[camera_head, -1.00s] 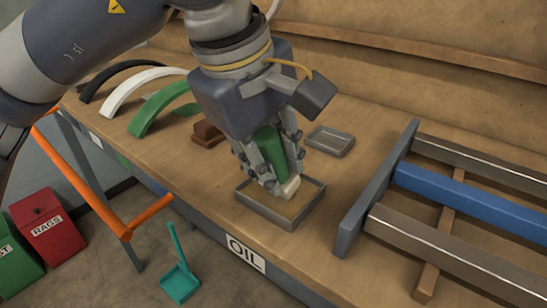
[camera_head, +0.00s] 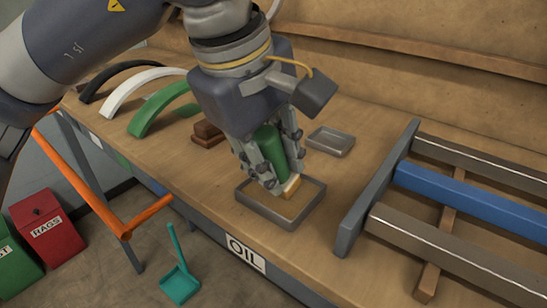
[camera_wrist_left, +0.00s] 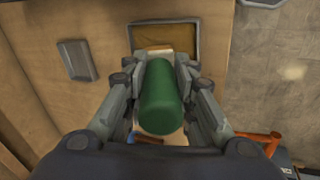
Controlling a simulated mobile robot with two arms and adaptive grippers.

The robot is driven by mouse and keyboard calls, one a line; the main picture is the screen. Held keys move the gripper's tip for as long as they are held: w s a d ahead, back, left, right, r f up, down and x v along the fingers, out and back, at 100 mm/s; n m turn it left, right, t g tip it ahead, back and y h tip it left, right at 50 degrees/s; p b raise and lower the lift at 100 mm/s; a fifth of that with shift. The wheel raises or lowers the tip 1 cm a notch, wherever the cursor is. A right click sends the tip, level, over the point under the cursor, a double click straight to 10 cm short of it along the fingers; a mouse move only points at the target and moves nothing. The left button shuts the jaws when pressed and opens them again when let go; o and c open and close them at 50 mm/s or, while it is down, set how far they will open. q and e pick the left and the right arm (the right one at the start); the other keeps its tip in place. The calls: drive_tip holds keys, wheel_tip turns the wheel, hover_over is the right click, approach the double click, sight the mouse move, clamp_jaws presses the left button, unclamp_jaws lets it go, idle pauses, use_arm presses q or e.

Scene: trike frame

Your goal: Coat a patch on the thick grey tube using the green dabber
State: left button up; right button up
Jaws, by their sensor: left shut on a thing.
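My left gripper (camera_head: 267,170) is shut on the green dabber (camera_head: 269,152) and holds it upright, pad down. The dabber's pale pad shows amber low on its side, over the shallow oil tray (camera_head: 262,218). Whether the pad touches the tray's contents is hard to tell. In the left wrist view the green handle (camera_wrist_left: 160,98) is between the fingers, with the tray (camera_wrist_left: 191,28) beyond it. At the right, two grey tubes show: a wide front one (camera_head: 455,258) and a back one (camera_head: 480,163). My right gripper is not in view.
A blue tube (camera_head: 470,205) lies between the grey ones, by a grey end plate (camera_head: 375,190). A small grey tray (camera_head: 330,141) is empty behind the oil tray. Curved fenders (camera_head: 160,105) and a brown block (camera_head: 207,134) are left. Bare bench separates tray and plate.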

sight(273, 128)
use_arm(q)
drive_tip(key=shift+f, duration=0.1)
drive_tip(key=shift+r+p, duration=2.55)
drive_tip(key=shift+r, duration=1.05)
drive_tip(key=shift+f, duration=0.1)
